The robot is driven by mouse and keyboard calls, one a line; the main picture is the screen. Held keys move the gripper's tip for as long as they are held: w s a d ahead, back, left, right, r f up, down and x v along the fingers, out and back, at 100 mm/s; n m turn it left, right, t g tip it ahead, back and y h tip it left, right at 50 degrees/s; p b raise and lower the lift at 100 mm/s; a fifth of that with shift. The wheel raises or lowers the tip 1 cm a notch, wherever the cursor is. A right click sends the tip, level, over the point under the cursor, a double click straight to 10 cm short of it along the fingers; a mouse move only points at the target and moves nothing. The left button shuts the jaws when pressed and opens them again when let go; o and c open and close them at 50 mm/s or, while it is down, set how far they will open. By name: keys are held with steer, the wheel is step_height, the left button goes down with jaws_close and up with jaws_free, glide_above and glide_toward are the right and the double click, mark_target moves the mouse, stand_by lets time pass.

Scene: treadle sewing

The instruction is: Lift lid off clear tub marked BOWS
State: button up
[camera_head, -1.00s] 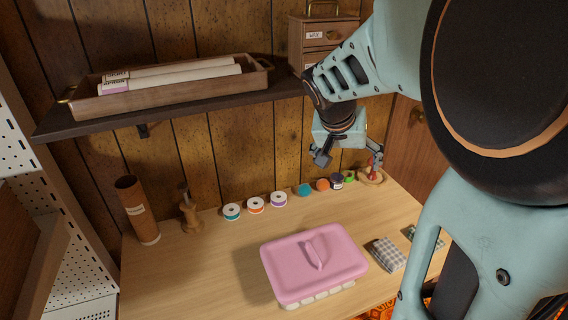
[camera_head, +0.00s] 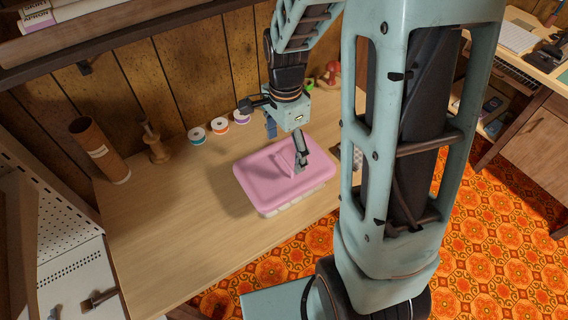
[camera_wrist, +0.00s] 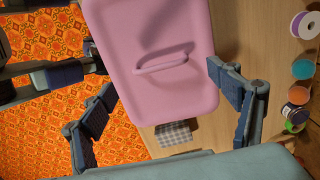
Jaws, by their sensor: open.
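The tub sits on the wooden table, covered by a pink lid (camera_head: 262,178) with a raised pink handle in its middle. The lid also fills the top middle of the wrist view (camera_wrist: 150,95), with its handle (camera_wrist: 162,62) lying across. Below the lid, a pale strip of the tub (camera_head: 290,203) shows; its label is not legible. My gripper (camera_head: 286,142) is over the lid in the head view, open and empty. In the wrist view its fingers (camera_wrist: 160,112) are spread wide on both sides, and the handle lies ahead of them. Contact with the lid cannot be made out.
Thread spools (camera_head: 219,125) stand along the back of the table, by a wooden stand (camera_head: 157,150) and a brown tube (camera_head: 98,150). A checked cloth block (camera_wrist: 176,133) lies close to the tub. A shelf (camera_head: 120,28) overhangs the back. The table's left part is clear.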

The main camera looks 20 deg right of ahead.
mark_target(284, 160)
step_height(284, 160, down, 4)
steer(key=shift+a+f, duration=0.1)
steer(key=shift+f, duration=0.15)
steer(key=c, duration=1.2)
